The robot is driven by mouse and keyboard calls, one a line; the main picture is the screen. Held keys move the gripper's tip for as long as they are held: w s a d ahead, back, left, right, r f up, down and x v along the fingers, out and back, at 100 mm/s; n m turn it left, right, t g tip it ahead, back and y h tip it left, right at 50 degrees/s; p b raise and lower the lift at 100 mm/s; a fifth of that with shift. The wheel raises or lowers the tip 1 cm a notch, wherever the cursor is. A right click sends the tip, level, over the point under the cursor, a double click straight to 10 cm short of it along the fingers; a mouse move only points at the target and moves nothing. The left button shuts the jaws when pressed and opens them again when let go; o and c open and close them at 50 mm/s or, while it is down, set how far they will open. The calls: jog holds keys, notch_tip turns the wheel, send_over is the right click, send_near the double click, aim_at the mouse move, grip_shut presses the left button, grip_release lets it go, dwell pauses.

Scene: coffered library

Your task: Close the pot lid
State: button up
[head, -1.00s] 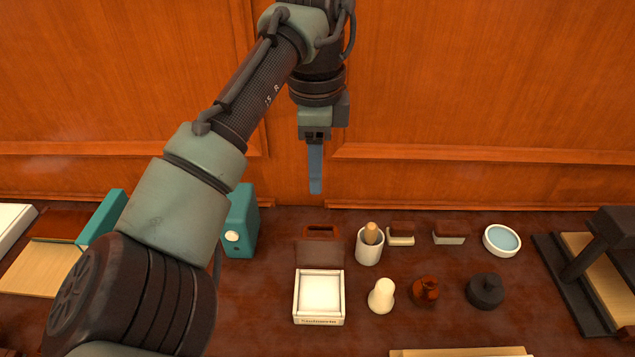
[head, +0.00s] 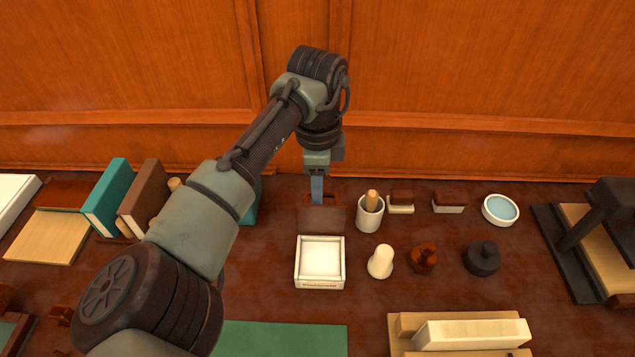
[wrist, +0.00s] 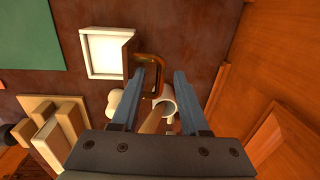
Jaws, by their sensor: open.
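The pot appears to be a white, square, open-topped box (head: 320,283) with lettering on its front; it also shows in the wrist view (wrist: 108,32). Its brown lid (head: 321,219) stands up open along the box's back edge, seen nearly edge-on in the wrist view (wrist: 129,50). A copper-brown loop handle (wrist: 152,56) sticks out from the lid's back side. My gripper (head: 317,202) is open and empty behind the lid. In the wrist view my gripper's (wrist: 163,72) blue fingers are apart, the left one overlapping the handle's loop. I cannot tell whether they touch.
A white mortar with a wooden pestle (head: 370,213) stands close right of the lid. A cream knob-shaped piece (head: 381,262), a brown pot (head: 423,258) and a dark jar (head: 482,259) stand farther right. The wood-panelled wall (head: 460,80) is close behind. A green mat (head: 285,338) lies in front.

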jog(key=shift+c, duration=0.2)
grip_shut()
dwell(1.3)
